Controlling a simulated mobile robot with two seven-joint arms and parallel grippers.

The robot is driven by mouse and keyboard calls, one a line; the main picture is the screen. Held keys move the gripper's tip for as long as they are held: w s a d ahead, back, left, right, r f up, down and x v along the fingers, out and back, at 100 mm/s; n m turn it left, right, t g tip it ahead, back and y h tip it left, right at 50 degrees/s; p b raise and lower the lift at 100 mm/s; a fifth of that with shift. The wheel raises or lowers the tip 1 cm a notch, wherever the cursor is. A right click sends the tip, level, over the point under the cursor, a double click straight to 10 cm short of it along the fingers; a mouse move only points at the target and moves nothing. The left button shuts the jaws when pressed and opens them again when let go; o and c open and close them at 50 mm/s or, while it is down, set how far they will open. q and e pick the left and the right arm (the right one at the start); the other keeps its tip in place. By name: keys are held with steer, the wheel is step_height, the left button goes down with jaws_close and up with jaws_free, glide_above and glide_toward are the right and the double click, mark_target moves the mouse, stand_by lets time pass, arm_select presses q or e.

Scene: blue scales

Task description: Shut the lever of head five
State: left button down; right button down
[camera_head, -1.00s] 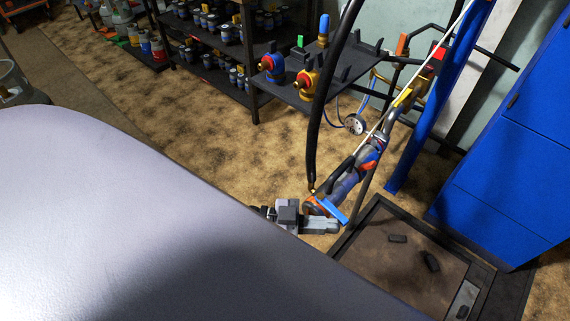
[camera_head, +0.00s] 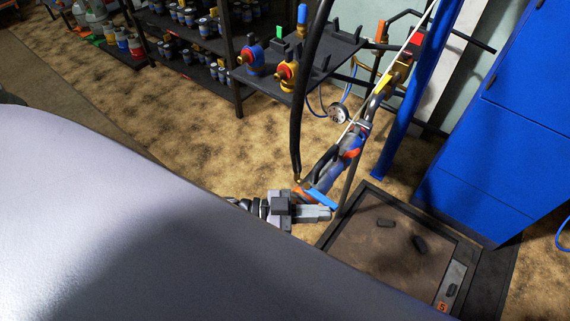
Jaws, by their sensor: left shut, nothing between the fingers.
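A filling head with an orange-brown end (camera_head: 303,194) hangs low at the bottom of a black hose, left of the floor scale. A blue lever (camera_head: 321,199) sticks out from it toward the lower right. No number is readable on this head, so I cannot tell if it is head five. My left gripper (camera_head: 329,213) is shut and empty, just below and in front of the lever, its fingers pointing right. I cannot tell if it touches the lever. The near side of the head is partly hidden by my gripper. My right gripper is not in view.
A floor scale (camera_head: 335,246) with a dark frame lies right of my gripper, with small black pieces on its plate. A blue cabinet (camera_head: 500,130) stands behind it. A dark shelf table (camera_head: 325,70) holds blue and yellow-red heads. The black hose (camera_head: 297,120) hangs above my gripper.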

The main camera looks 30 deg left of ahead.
arm_select(q)
step_height(320, 180, up, 20)
steer(key=p, duration=0.5)
steer(key=shift+f, duration=0.1)
